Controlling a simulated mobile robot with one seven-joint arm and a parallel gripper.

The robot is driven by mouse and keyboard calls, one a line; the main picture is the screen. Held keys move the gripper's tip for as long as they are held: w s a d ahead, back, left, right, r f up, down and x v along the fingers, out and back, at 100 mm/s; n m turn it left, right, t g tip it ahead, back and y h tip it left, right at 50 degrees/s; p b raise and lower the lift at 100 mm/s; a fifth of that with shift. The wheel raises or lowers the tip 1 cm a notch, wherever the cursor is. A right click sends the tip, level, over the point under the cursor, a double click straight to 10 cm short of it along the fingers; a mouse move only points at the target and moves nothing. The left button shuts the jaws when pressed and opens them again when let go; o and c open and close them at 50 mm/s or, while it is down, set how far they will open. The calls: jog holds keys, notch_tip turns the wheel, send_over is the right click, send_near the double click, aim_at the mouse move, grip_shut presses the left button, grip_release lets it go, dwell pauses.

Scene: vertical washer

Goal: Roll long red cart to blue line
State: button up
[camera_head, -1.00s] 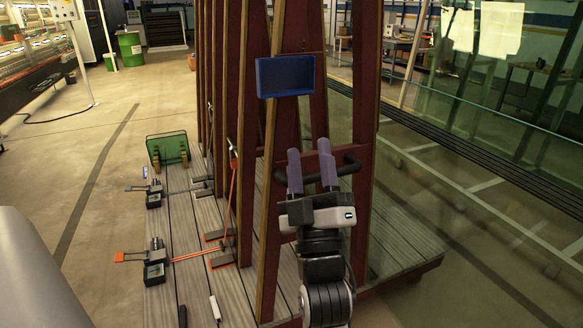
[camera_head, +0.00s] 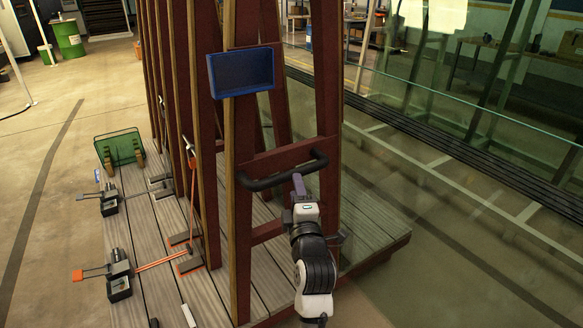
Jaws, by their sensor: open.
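The long red cart (camera_head: 238,215) stands in front of me, with tall dark red uprights and a grey plank deck (camera_head: 205,292). A black push handle (camera_head: 270,180) crosses its near end. My gripper (camera_head: 298,184) is at the right part of this handle, with its purple fingers just below and against or very near the bar. The gripper is open; I see it edge-on, and whether the bar lies between the fingers is unclear. I cannot make out the blue line in this view.
A blue tray (camera_head: 241,72) is fixed on the cart's uprights. Glass panes stand to the right. Open floor (camera_head: 60,215) lies left, with a dark stripe.

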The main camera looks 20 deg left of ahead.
jog(key=p+x, duration=0.1)
jog(key=x, duration=0.5)
jog(key=shift+r+p, duration=0.1)
jog(key=shift+p, duration=0.2)
jog(key=shift+c, duration=0.4)
grip_shut()
dwell(0.7)
